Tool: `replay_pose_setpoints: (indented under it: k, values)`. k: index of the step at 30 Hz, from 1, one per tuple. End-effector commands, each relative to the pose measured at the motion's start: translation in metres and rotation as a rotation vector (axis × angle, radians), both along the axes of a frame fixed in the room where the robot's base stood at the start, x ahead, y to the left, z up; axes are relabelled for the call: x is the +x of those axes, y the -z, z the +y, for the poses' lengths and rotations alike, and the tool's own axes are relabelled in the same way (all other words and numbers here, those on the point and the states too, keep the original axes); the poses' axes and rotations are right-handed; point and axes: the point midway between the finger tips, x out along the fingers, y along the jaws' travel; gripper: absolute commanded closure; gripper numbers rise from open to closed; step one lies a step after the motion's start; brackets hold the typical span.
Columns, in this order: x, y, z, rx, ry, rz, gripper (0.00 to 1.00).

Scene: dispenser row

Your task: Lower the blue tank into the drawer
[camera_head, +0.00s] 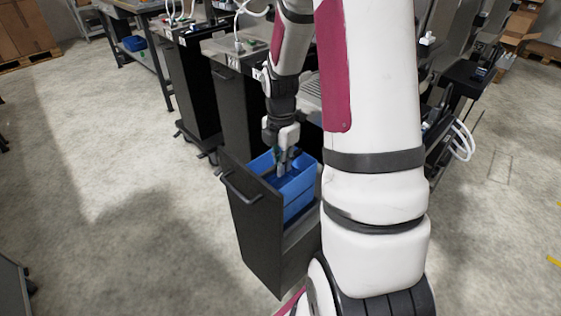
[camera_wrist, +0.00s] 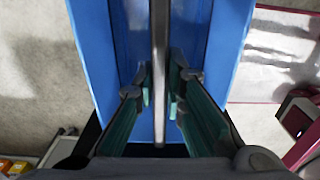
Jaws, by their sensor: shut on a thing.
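The blue tank (camera_head: 296,183) is an open-topped box with its lower part inside the pulled-out black drawer (camera_head: 257,236) in the head view. Its upper part stands above the drawer's side. My gripper (camera_head: 283,168) reaches down into the tank's top from above. In the wrist view my gripper (camera_wrist: 160,88) has its two green-padded fingers on either side of a grey metal bar, the tank's handle (camera_wrist: 159,40), and is shut on it. The blue tank (camera_wrist: 226,50) shows on both sides of the bar. The tank's underside is hidden by the drawer front.
The drawer's handle (camera_head: 240,188) is on its front face. More black dispenser cabinets (camera_head: 190,85) stand in a row behind. The concrete floor (camera_head: 120,180) on the left is clear.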

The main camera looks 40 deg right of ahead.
Motion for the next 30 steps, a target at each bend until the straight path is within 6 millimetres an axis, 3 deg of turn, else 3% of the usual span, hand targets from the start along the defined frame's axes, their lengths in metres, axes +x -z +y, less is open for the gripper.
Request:
replay_pose_setpoints:
  k: [30]
  values:
    - [0.0,0.025,-0.001,-0.001,0.003,-0.001,1.0]
